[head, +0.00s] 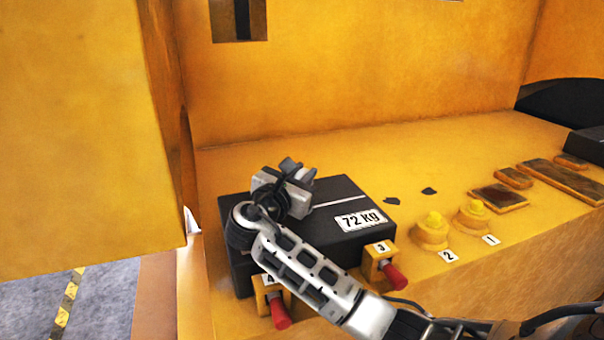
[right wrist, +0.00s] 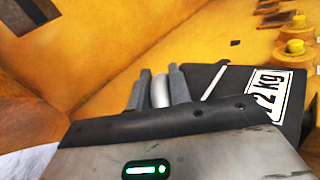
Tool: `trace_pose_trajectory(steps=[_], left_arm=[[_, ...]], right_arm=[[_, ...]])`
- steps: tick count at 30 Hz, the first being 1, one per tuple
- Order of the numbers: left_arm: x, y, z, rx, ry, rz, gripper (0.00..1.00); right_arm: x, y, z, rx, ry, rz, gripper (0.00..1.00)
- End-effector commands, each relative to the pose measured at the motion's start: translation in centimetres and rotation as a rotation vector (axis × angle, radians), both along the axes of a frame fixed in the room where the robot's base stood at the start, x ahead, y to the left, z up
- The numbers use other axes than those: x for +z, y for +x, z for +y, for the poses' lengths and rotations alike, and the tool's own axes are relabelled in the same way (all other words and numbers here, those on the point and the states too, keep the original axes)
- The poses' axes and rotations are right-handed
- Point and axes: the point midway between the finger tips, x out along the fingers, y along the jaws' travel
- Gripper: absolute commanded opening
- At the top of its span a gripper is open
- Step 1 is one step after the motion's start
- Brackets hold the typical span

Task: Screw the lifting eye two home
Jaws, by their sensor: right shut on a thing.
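My right gripper (head: 299,171) is above the far-left part of the black casting (head: 345,190), which carries a "72 kg" label (head: 361,219). In the right wrist view its fingers are shut on a pale rounded piece (right wrist: 159,90), which looks like a lifting eye. Only its upper part shows between the fingers; its lower end and any thread or hole are hidden by the gripper body. I cannot tell whether it touches the casting, or which eye it is. My left gripper is not in view.
Red-handled clamps numbered 3 (head: 382,264) and 4 (head: 272,298) stand at the casting's front edge. Yellow knobs marked 2 (head: 432,230) and 1 (head: 474,214) stand to the right. Rusty plates (head: 565,182) lie further right. A tall yellow wall (head: 80,120) stands at left.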

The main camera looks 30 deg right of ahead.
Motion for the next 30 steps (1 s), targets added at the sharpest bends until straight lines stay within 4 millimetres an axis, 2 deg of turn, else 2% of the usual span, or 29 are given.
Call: trace_pose_trajectory(steps=[8,18,30], left_arm=[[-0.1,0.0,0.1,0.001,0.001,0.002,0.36],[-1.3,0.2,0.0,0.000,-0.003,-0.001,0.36],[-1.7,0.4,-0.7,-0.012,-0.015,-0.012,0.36]], right_arm=[[0.2,0.1,0.1,-0.264,0.001,-0.003,0.00],[0.0,0.1,0.1,-0.559,-0.002,-0.006,0.00],[0.2,-0.1,0.0,-0.737,-0.003,-0.006,0.00]])
